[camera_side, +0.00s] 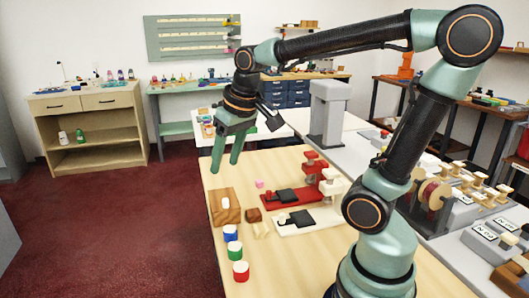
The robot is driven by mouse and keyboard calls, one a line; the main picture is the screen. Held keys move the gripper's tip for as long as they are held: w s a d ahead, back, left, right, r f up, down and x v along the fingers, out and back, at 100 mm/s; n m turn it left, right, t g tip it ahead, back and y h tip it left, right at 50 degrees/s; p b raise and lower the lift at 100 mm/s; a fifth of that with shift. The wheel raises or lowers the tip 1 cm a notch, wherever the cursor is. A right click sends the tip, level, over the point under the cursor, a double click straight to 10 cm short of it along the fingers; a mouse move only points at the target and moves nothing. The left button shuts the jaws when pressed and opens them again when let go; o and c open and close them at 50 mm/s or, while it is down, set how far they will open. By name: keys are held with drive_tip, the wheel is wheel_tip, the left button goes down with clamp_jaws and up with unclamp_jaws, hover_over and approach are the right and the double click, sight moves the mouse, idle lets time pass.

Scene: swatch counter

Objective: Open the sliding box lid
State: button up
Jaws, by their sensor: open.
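A wooden box (216,216) sits near the left edge of the light wood table (300,270). A small pale piece shows on its top; I cannot tell whether it is a knob on the lid, and the lid's position is too small to make out. My gripper (225,168) hangs above the table, just above and behind the box in the picture. Its two green fingers point down, apart, with nothing between them. It does not appear to touch the box.
A brown block (253,215), cream pieces (261,230) and a pink cube (259,184) lie near the box. Blue (231,233), green (235,251) and red (241,272) pots stand in front. Red (290,199) and white (305,222) fixtures stand right. The table front is clear.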

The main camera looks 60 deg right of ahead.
drive_tip(key=w+d+f+m+g, duration=0.2)
drive_tip(key=w+d+f+m, duration=0.1)
drive_tip(key=w+d, duration=0.3)
drive_tip(key=m+g, duration=0.2)
approach(225, 199)
drive_tip(key=f, duration=0.9)
drive_tip(key=shift+s+d, duration=0.15)
drive_tip(key=shift+d, duration=0.05)
clamp_jaws()
drive_tip(key=shift+r, duration=0.1)
idle(0.8)
